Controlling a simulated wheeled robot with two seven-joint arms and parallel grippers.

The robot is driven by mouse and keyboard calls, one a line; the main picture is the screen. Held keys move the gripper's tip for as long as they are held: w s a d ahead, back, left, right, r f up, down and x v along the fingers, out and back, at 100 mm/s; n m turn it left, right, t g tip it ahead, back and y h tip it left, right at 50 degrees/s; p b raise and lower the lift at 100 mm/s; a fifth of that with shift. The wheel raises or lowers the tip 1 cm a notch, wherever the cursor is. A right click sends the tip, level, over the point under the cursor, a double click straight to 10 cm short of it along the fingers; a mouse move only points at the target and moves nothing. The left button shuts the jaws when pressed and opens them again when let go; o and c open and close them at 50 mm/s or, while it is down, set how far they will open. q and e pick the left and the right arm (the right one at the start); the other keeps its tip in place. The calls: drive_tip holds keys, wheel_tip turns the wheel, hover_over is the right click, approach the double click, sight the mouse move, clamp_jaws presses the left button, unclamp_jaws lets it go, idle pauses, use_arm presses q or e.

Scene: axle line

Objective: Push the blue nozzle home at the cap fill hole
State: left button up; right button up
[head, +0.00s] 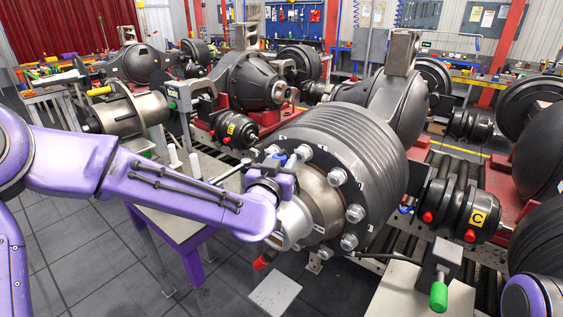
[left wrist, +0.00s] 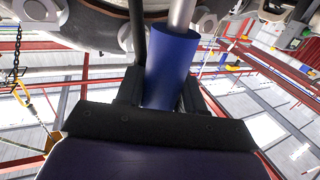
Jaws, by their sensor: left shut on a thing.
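My left gripper (head: 272,166) is in front of the large ribbed hub (head: 335,140), close to its upper left bolts. In the left wrist view, its dark fingers are shut on the blue nozzle (left wrist: 170,68), a blue cylinder with a grey metal stem rising from its far end. A small piece of the blue nozzle (head: 279,158) shows beside the fingers in the head view. The silver cap (head: 292,222) at the hub's centre is partly covered by my wrist. The fill hole is hidden, so I cannot tell whether the nozzle touches it. My right gripper is out of view.
Large bolts (head: 355,213) ring the cap. A red-tipped part (head: 262,262) hangs below it. A green-handled tool (head: 438,295) is at lower right. Open floor lies at lower left.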

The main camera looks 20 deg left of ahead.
use_arm(q)
drive_tip(key=shift+f+b, duration=1.2)
drive_tip(key=shift+f, duration=0.45)
drive_tip(key=o, duration=1.2)
drive_tip(key=shift+s, duration=0.35)
drive_tip(key=s+b, duration=0.2)
drive_tip(key=s, duration=0.7)
drive_tip(key=shift+s, duration=0.4)
drive_tip(key=shift+d, duration=0.1)
